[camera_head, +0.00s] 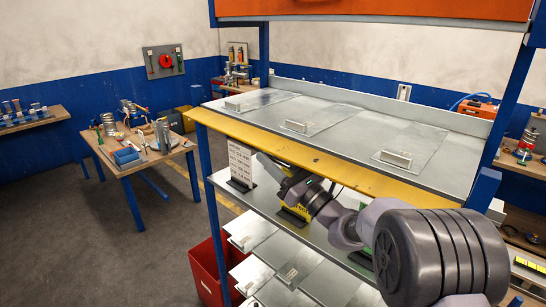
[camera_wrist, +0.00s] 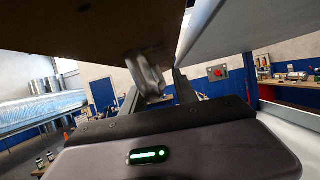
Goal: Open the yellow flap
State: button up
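The yellow flap (camera_head: 310,158) is a long strip along the front edge of the grey metal shelf top in the head view. It lies nearly level with the top, tilted slightly down at the front. My gripper is under it, its fingertips hidden by the flap in the head view. In the wrist view a dark brown panel (camera_wrist: 85,38), apparently the flap's underside, fills the upper left. A grey metal handle-like piece (camera_wrist: 148,76) hangs from it. My gripper (camera_wrist: 157,84) looks open, with a finger on either side of this piece; contact cannot be told.
Clear covers with small handles (camera_head: 312,117) lie on the shelf top. Blue posts (camera_head: 208,175) frame the rack. A lower shelf (camera_head: 325,235) holds a white label sign (camera_head: 240,163). A red bin (camera_head: 208,270) stands beside the rack. A workbench (camera_head: 140,160) with tools is at left.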

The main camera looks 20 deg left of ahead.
jog(key=shift+c, duration=0.4)
grip_shut()
jog(key=m+p, duration=0.1)
jog(key=r+m+t+p, duration=0.1)
jog(key=shift+s+a+r+m+h+p, duration=0.1)
jog(key=shift+s+m+h+p, duration=0.15)
jog(key=shift+m+h+p, duration=0.05)
jog(key=shift+s+m+t, duration=0.2)
jog(key=shift+m+t, duration=0.2)
jog(key=shift+m, duration=0.3)
jog(key=shift+o, duration=0.4)
grip_release()
jog(key=b+v, duration=0.4)
jog(key=v, duration=1.3)
jog(key=shift+b, duration=0.4)
